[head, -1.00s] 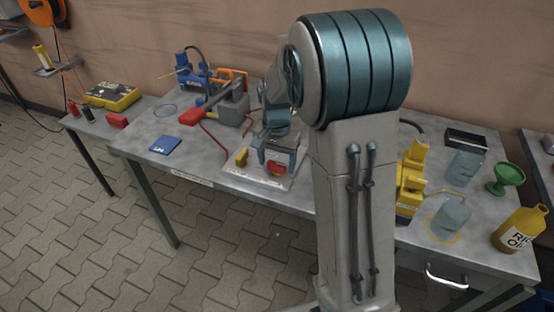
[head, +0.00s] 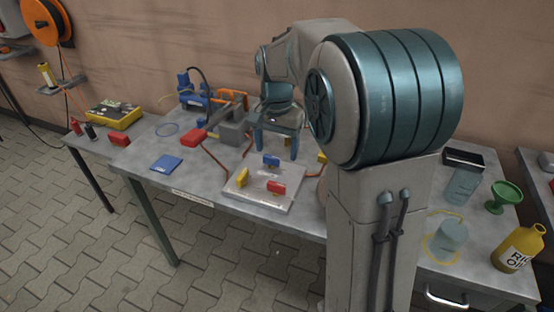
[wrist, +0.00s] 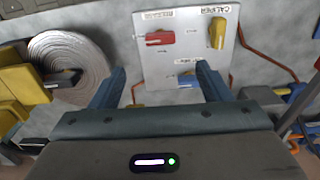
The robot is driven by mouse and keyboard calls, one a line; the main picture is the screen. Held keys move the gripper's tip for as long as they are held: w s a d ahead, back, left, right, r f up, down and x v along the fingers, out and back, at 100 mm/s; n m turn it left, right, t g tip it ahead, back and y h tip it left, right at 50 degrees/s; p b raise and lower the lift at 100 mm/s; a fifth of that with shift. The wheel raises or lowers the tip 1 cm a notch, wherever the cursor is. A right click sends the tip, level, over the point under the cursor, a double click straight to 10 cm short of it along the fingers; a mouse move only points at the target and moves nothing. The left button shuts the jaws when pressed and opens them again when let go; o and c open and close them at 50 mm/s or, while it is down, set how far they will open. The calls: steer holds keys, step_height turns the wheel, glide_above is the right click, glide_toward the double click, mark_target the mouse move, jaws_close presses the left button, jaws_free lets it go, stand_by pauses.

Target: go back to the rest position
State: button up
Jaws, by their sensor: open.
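My gripper (head: 276,148) is open and empty, raised above the bench behind the light grey plate (head: 250,201). In the wrist view its two fingers (wrist: 160,72) are spread apart with nothing between them. The plate carries a red piece (head: 277,187), a yellow piece (head: 243,177) and a blue piece (head: 271,160). In the wrist view the red (wrist: 160,38), yellow (wrist: 217,32) and blue (wrist: 188,82) pieces lie beyond the fingertips, apart from them. My arm hides part of the bench to the right of the plate.
A blue booklet (head: 166,163) lies at front left. A yellow oil bottle (head: 519,248) and green funnel (head: 505,195) stand at right. A pale coil (wrist: 72,62) shows beside my fingers.

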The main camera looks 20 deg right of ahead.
steer(key=shift+r, duration=0.75)
steer(key=s+r+n+t+p, duration=0.2)
steer(key=s+r+n+p, duration=0.2)
steer(key=s, duration=1.6)
steer(key=n+p, duration=0.3)
steer(key=shift+s+r+t, duration=0.2)
steer(key=shift+s+t, duration=0.05)
steer(key=shift+t, duration=0.15)
